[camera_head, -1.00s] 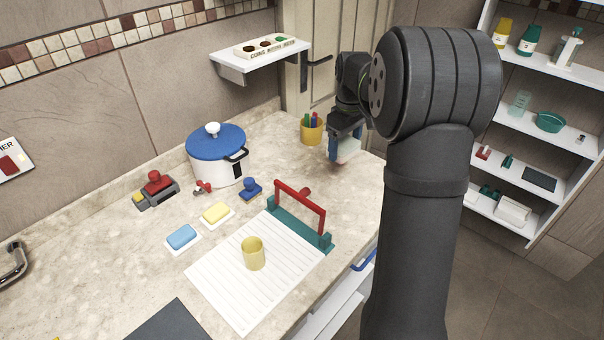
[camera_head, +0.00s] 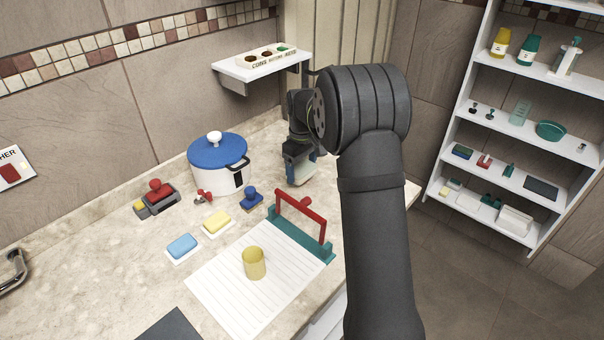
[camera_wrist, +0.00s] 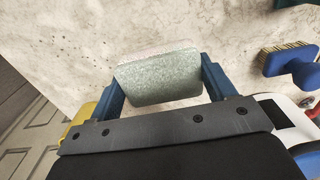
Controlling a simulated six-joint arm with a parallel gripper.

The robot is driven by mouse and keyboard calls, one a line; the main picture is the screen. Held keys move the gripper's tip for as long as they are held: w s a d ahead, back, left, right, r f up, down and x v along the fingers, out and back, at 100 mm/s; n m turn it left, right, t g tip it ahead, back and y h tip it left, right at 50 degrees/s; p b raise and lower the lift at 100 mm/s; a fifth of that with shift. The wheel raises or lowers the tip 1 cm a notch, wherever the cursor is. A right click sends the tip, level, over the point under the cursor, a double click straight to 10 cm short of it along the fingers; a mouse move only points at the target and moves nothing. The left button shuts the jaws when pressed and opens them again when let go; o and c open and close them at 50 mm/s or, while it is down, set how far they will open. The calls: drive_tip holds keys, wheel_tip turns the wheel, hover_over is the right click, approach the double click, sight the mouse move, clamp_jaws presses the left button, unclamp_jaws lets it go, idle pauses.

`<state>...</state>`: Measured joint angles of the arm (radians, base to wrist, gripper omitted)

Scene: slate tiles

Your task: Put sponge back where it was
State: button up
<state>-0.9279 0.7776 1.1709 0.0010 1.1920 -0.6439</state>
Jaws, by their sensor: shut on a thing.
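My gripper (camera_head: 300,178) is above the counter, right of the blue-lidded pot (camera_head: 221,175). It is shut on a sponge, a block with a speckled grey-green face and a pale edge. In the wrist view the sponge (camera_wrist: 160,78) sits between the two blue fingers of my gripper (camera_wrist: 162,82). In the head view it is mostly hidden by the gripper. On the counter, a yellow sponge-like block (camera_head: 217,221) and a blue one (camera_head: 182,246) each lie on a small white tray.
A blue-handled brush (camera_head: 251,198) stands near the pot. A red-handled green clamp (camera_head: 302,220) stands at the edge of a lined white sheet, which holds a yellow cup (camera_head: 254,263). A red-and-grey tool (camera_head: 156,196) lies further left. White shelves (camera_head: 490,150) stand at right.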

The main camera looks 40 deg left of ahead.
sight(302, 168)
drive_tip(key=shift+f, duration=1.15)
drive_tip(key=shift+f, duration=0.15)
drive_tip(key=o, duration=1)
drive_tip(key=shift+c, duration=0.2)
wheel_tip(302, 168, up, 12)
drive_tip(key=shift+r, duration=0.15)
